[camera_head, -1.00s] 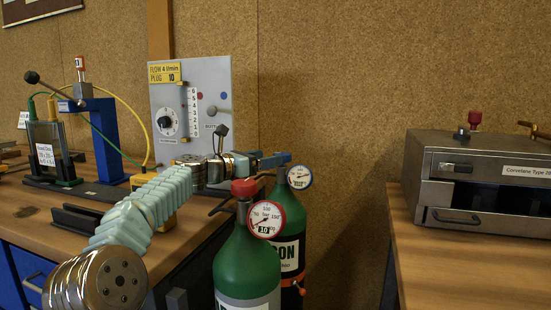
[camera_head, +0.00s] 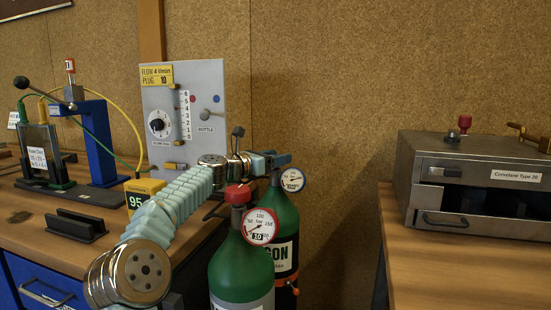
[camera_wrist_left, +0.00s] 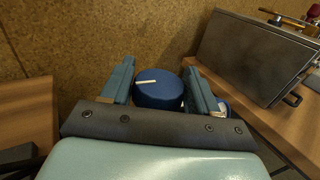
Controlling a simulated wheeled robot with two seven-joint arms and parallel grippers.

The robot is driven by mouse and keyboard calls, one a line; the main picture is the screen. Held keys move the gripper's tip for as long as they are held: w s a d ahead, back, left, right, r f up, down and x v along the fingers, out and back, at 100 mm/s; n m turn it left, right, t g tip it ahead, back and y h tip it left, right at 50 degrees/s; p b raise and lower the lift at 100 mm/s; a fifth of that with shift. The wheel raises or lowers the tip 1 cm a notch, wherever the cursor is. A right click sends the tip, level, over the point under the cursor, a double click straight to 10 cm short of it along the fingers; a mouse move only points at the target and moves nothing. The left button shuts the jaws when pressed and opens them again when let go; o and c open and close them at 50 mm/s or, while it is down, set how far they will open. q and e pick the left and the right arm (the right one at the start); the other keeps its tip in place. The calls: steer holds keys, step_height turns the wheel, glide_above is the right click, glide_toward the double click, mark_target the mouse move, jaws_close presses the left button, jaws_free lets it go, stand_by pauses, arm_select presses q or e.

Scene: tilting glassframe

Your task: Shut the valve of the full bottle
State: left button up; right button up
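Two green gas bottles stand between the benches. The front bottle (camera_head: 238,262) has a red valve knob (camera_head: 238,194) and a red-rimmed gauge (camera_head: 259,226), whose needle lies toward the lower left. The rear bottle (camera_head: 281,217) has a blue-rimmed gauge (camera_head: 292,180); its needle is too small to read surely. My left gripper (camera_head: 283,159) is at the top of the rear bottle. In the left wrist view a blue valve knob (camera_wrist_left: 158,90) with a white mark sits between its fingers (camera_wrist_left: 160,82), which appear to touch both sides. My right gripper is out of view.
A grey flow panel (camera_head: 205,90) stands on the left bench, with a yellow block (camera_head: 140,192) and a blue stand (camera_head: 101,145) nearby. A metal oven (camera_head: 470,185) sits on the right bench (camera_head: 430,270). The cork wall is close behind the bottles.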

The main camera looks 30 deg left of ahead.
arm_select(q)
steer(key=shift+c, duration=1.1)
steer(key=shift+w+a+r+m+g+h, duration=0.1)
steer(key=shift+m+g+h, duration=0.2)
steer(key=shift+m+h, duration=0.4)
steer(key=shift+r+m+g+h, duration=0.1)
steer(key=shift+m+g+h, duration=0.25)
steer(key=shift+h, duration=0.55)
steer(key=shift+f+m+g+h, duration=0.1)
steer(key=shift+m+g+h, duration=0.25)
steer(key=shift+h, duration=0.05)
steer(key=o, duration=0.9)
steer(key=shift+f, duration=0.1)
steer(key=shift+y, duration=0.3)
